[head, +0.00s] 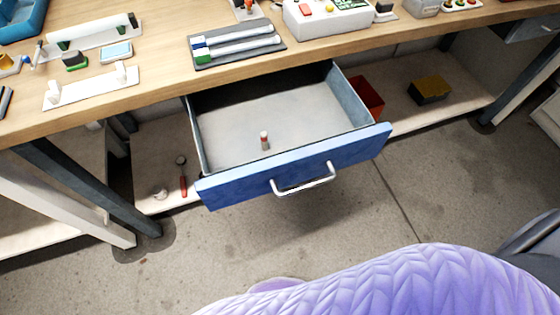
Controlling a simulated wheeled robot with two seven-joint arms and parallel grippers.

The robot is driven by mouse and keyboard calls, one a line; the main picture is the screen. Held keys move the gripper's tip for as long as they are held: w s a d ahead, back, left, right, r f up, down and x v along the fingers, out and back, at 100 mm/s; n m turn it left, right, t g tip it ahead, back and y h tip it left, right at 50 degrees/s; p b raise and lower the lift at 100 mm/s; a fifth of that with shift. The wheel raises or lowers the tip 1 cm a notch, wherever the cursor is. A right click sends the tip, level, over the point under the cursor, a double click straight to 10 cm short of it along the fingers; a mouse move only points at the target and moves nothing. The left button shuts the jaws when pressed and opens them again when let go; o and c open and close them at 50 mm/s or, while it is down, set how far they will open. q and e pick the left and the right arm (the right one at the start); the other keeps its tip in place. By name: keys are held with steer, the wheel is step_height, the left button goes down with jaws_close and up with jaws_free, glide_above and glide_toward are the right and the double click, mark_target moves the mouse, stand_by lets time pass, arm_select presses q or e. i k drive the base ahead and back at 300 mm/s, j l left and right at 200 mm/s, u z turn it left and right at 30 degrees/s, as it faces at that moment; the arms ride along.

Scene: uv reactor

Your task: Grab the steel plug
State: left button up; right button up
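A small upright cylinder (265,141), grey with a reddish band near its top, stands in the open drawer and looks like the steel plug. It is near the drawer's front, left of its middle. The blue-fronted drawer (346,154) is pulled out from under the wooden workbench and has a pale floor and a silver handle (303,179). Nothing else shows in the drawer, though its back lies in shadow under the bench top. Neither of my grippers is in view.
The workbench top (150,75) above the drawer carries a dark tray with pens (238,43), a white control box (328,17) and white holders. A lower shelf holds a red bin (366,97) and a black-and-yellow box (429,90). A purple quilted surface (400,285) fills the lower right.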

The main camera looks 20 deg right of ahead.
mark_target(264, 136)
steer(key=l+u, duration=0.35)
steer(key=k+l+u, duration=0.15)
steer(key=u, duration=0.25)
steer(key=k+l+u, duration=0.15)
steer(key=l+u, duration=0.2)
